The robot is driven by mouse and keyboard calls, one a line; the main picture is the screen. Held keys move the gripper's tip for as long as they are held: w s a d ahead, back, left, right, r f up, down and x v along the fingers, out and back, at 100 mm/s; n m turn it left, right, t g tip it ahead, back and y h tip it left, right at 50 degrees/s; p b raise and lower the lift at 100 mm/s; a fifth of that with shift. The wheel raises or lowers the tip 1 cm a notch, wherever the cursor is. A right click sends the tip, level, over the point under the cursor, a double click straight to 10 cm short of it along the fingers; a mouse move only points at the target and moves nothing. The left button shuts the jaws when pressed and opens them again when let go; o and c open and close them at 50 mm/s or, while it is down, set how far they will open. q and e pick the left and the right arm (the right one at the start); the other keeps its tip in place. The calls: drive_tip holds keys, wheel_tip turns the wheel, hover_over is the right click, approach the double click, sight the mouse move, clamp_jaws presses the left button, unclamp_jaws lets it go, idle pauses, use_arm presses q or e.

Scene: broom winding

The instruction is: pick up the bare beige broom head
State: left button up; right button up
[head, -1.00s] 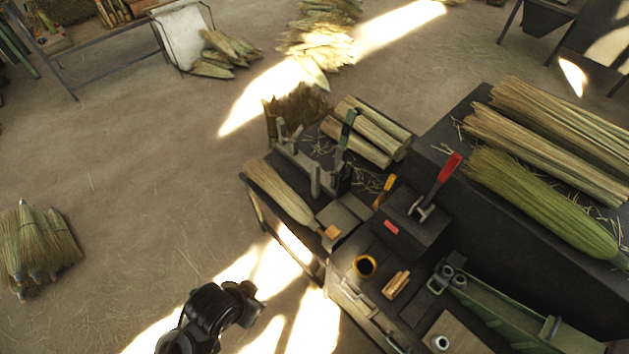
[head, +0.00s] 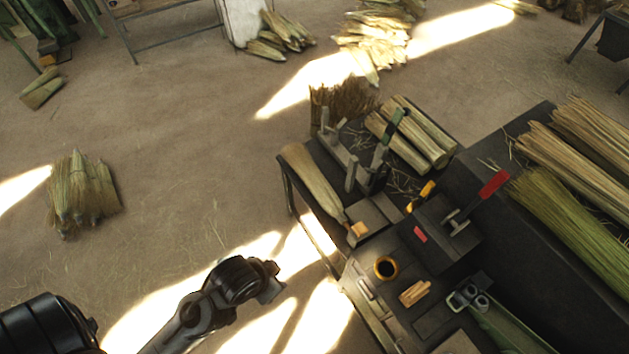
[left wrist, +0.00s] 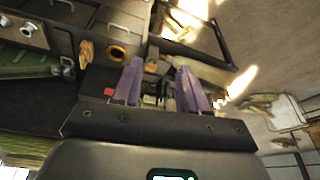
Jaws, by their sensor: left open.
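The bare beige broom head (head: 314,182) lies on the left edge of the dark workbench in the head view, its bristles pointing up-left and its narrow end near a small orange-tan block (head: 358,230). My left gripper (head: 272,287) is off the bench's left side, below the broom head in the picture and apart from it. In the left wrist view its two purple fingers (left wrist: 159,68) are spread with nothing between them. A pale beige shape beyond the right finger looks like the broom head (left wrist: 208,70), partly hidden. My right gripper is not in view.
A grey upright clamp fixture (head: 352,165) stands right beside the broom head. Beige bundles (head: 412,135) lie behind it. A red-handled lever (head: 492,186), a yellow-rimmed cup (head: 386,268) and a green broom bundle (head: 570,225) are to the right. Open floor lies left of the bench.

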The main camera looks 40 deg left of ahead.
idle(0.3)
use_arm(q)
drive_tip(key=o, duration=1.1)
